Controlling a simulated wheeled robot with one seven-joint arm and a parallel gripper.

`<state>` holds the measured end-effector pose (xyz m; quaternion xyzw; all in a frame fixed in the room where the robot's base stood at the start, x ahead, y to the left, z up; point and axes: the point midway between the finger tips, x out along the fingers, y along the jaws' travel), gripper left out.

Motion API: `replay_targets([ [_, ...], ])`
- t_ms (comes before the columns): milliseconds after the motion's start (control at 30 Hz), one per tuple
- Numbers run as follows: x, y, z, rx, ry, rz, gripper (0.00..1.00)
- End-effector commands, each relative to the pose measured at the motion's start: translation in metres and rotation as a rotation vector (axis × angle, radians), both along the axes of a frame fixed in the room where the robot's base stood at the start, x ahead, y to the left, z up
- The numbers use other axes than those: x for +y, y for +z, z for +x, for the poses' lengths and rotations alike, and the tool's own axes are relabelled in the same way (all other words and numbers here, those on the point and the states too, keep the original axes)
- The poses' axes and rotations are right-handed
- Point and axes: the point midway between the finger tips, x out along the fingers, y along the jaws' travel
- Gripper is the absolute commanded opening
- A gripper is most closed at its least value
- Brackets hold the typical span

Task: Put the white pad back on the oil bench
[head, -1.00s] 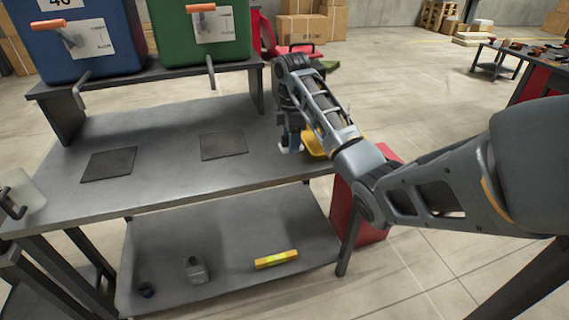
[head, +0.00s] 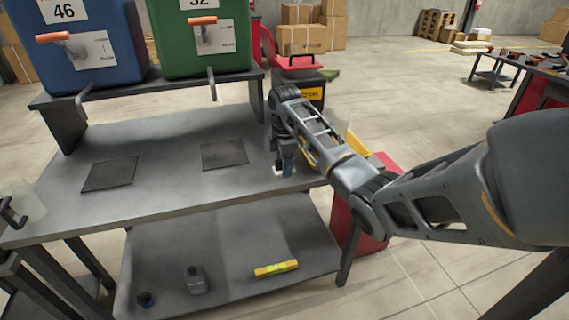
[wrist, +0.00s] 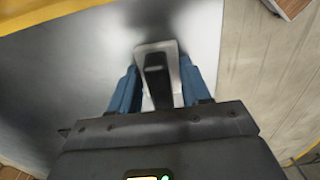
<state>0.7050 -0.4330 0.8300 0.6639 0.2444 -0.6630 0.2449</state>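The white pad (wrist: 171,55) with an upright black handle (wrist: 157,75) lies between the blue fingers of my gripper (wrist: 160,82) in the wrist view. The fingers lie along the pad's sides, with the handle between them. In the head view a small white part of the pad (head: 279,169) shows beside my gripper (head: 287,166), low at the right end of the grey bench (head: 150,200). My gripper and arm hide the rest of the pad there. I cannot tell whether the pad touches the bench top.
Two dark mats (head: 224,154) lie flat on the bench top. A blue bin (head: 110,20) and a green bin (head: 165,60) stand on a raised shelf behind. The lower shelf holds a yellow level (head: 276,268) and a grey bottle (head: 196,281). A red cabinet (head: 368,225) stands right of the bench.

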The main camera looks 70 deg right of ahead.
Motion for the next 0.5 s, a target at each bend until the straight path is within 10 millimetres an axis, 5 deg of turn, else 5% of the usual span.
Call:
replay_targets([
  [233, 0.0004, -0.0006, -0.0001, 0.001, 0.0, 0.002, 0.72],
  [500, 0.0004, 0.0006, -0.0002, 0.001, 0.0, 0.001, 0.73],
])
